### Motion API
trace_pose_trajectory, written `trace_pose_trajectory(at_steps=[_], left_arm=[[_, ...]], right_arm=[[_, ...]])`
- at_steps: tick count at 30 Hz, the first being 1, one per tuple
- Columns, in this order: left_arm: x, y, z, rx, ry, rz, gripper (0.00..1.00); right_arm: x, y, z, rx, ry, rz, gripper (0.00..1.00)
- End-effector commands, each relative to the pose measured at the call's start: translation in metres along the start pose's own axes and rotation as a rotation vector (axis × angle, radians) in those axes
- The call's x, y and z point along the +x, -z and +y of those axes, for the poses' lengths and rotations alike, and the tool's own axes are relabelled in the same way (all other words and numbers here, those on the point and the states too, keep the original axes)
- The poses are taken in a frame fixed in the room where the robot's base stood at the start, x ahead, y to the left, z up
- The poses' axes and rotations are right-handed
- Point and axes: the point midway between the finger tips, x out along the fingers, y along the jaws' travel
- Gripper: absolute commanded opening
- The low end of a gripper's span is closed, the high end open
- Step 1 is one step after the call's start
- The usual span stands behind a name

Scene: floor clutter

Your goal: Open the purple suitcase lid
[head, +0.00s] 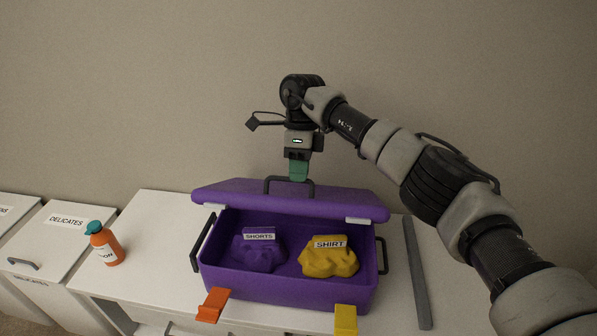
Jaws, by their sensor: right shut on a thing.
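The purple suitcase (290,287) stands on a white surface with its inside showing. Its purple lid (235,192) is raised and tilted at the back, seen at a shallow angle. A dark handle (268,183) sits at the lid's upper edge. My right gripper (299,172), with green fingertips, comes down from above and is shut on the lid handle. Inside the suitcase lie a purple lump labelled SHORTS (258,255) and a yellow lump labelled SHIRT (329,262). My left gripper is not in view.
An orange tab (213,304) and a yellow tab (345,321) stick out at the suitcase's front. An orange bottle with a green cap (104,246) stands to the left, near a white bin labelled DELICATES (55,236). A grey bar (417,272) lies to the right. A plain wall is behind.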

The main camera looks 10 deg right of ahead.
Motion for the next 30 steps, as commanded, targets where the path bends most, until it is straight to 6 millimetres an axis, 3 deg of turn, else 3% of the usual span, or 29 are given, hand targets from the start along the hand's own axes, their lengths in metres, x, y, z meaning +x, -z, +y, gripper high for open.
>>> trace_pose_trajectory(at_steps=[11,12,17,30], left_arm=[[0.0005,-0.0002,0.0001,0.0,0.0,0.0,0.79],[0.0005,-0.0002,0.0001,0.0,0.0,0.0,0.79],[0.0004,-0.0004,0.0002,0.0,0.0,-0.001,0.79],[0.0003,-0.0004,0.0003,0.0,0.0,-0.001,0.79]], right_arm=[[0.0028,0.0025,-0.003,0.009,0.004,0.004,0.0],[0.0028,0.0025,-0.003,0.009,0.004,0.004,0.17],[0.0022,0.0023,-0.0026,0.008,0.003,0.003,0.38],[0.0007,0.0015,-0.0016,0.005,0.003,0.002,0.38]])
